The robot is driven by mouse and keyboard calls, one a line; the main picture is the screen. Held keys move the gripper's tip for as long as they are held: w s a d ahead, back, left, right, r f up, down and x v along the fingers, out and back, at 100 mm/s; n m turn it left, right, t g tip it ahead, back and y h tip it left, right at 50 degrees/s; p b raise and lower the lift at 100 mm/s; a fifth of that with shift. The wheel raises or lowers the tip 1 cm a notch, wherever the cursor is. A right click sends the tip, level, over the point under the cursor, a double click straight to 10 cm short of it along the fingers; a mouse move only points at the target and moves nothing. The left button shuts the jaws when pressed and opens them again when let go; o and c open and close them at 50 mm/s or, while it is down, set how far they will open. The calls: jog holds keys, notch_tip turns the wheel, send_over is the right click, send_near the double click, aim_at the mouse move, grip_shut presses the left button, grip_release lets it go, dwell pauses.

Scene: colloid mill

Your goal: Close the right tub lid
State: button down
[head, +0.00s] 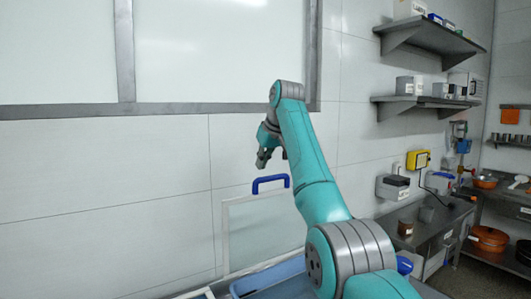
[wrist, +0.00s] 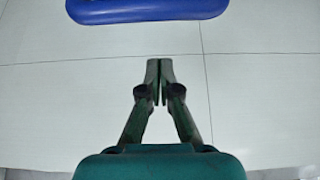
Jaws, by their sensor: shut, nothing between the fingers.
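The right tub lid (head: 262,232) is a clear panel with a pale frame. It stands raised, nearly upright, in front of the tiled wall. Its blue handle (head: 270,182) is on the top edge. The handle also shows large at the top of the wrist view (wrist: 147,10). A blue tub (head: 270,276) sits below the lid, partly hidden by my arm. My gripper (head: 264,160) is just above the handle in the head view, apart from it. In the wrist view my gripper (wrist: 159,68) has its fingertips together, with nothing between them.
Wall shelves (head: 428,100) with boxes are at the right. A steel bench (head: 432,222) with a dark cup (head: 405,228) stands below them. A yellow box (head: 418,160) is on the wall. The wall area left of the lid is clear.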

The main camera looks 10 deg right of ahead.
jog(key=shift+s+d+f, duration=0.25)
jog(key=shift+s+f, duration=0.3)
jog(key=shift+s, duration=0.2)
jog(key=shift+s+d+f, duration=0.25)
jog(key=shift+s+f, duration=0.3)
jog(key=shift+s, duration=0.2)
